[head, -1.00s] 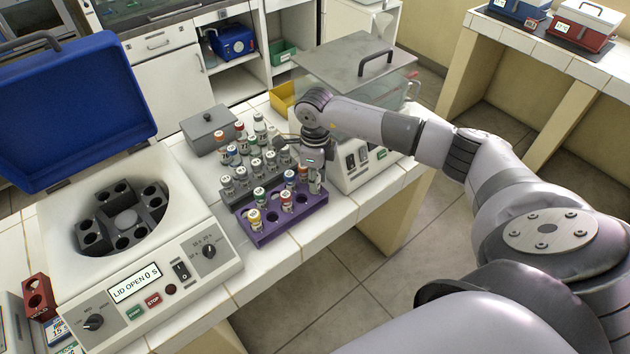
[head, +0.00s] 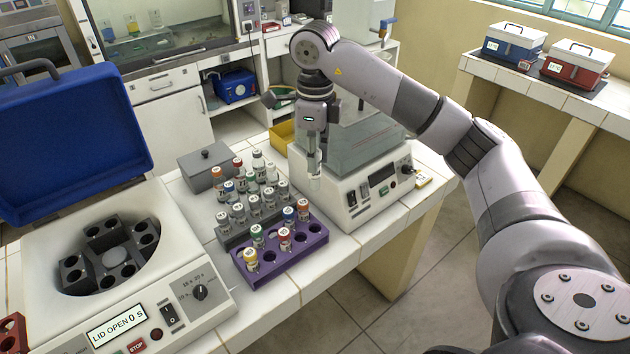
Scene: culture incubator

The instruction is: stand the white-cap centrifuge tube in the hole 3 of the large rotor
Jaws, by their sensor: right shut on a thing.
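The large rotor (head: 112,257) sits in the open centrifuge (head: 195,262) at the left, with several dark holes showing. I cannot read the hole numbers. The centrifuge display reads "LID OPEN 0 S". My left gripper is out of view.
The purple rack holds several tubes with coloured caps and has empty holes. A grey rack (head: 226,238) full of tubes stands behind it. A grey lidded box (head: 205,170) is behind that. A white bath device (head: 345,205) stands close behind the gripper. The blue centrifuge lid (head: 75,140) is raised.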

